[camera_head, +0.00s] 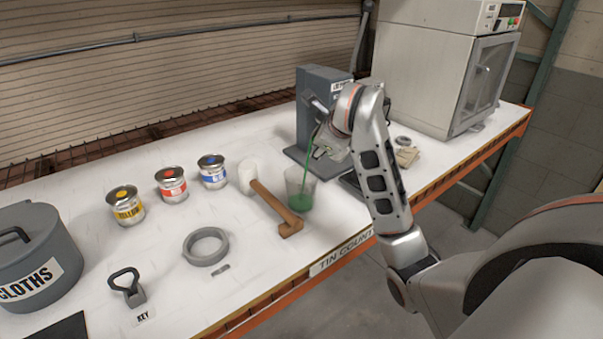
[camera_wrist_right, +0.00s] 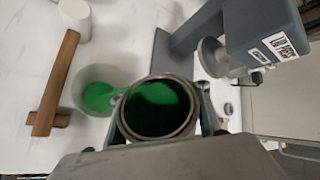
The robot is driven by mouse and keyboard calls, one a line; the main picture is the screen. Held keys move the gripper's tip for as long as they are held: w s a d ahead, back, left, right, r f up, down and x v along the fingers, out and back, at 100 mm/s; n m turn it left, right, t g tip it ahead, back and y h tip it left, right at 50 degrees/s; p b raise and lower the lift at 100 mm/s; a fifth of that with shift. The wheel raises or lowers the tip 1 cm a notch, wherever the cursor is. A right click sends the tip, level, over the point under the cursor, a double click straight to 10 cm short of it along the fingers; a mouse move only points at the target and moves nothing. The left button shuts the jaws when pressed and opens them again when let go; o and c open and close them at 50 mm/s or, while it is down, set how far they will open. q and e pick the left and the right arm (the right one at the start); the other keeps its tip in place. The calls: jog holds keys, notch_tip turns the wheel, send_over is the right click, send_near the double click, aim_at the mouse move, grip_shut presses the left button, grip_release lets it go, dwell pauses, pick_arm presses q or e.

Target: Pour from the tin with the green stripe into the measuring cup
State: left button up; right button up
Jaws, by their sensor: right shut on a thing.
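The open tin (camera_wrist_right: 158,106) is in my right gripper (camera_head: 334,146), tilted above the measuring cup. Green liquid shows inside it in the right wrist view. Its stripe is hidden there by the gripper, and in the head view the arm covers much of the tin. A thin green stream (camera_head: 308,152) runs from the tin down into the clear measuring cup (camera_head: 294,183), which stands upright on the table. Green liquid (camera_head: 299,202) lies in the cup's bottom. The cup also shows in the right wrist view (camera_wrist_right: 92,75). My left gripper is not in view.
A mallet (camera_head: 275,207) lies close left of the cup. A grey press-like machine (camera_head: 316,110) stands behind. Yellow (camera_head: 126,206), red (camera_head: 171,185) and blue (camera_head: 212,171) tins, a grey ring (camera_head: 206,259), a key tool (camera_head: 128,288) and a cloths bin (camera_head: 38,255) are left.

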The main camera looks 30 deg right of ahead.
pick_arm(q)
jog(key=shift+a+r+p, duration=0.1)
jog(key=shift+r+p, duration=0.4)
jog(key=shift+p, duration=0.2)
pick_arm(e)
jog(key=shift+d+r+n+h, duration=0.2)
jog(key=shift+n+h, duration=0.1)
jog(key=shift+h, duration=0.1)
jog(key=shift+c, duration=0.2)
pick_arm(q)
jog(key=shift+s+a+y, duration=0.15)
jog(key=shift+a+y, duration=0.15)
pick_arm(e)
jog(key=shift+g, duration=0.3)
pick_arm(q)
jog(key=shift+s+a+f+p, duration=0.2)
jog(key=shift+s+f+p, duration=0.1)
jog(key=shift+p, duration=0.2)
pick_arm(e)
jog(key=shift+r+h, duration=0.15)
jog(key=shift+h, duration=0.25)
pick_arm(q)
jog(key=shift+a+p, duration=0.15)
jog(key=shift+p, duration=0.15)
pick_arm(e)
jog(key=shift+r+n, duration=0.1)
jog(key=shift+n, duration=0.3)
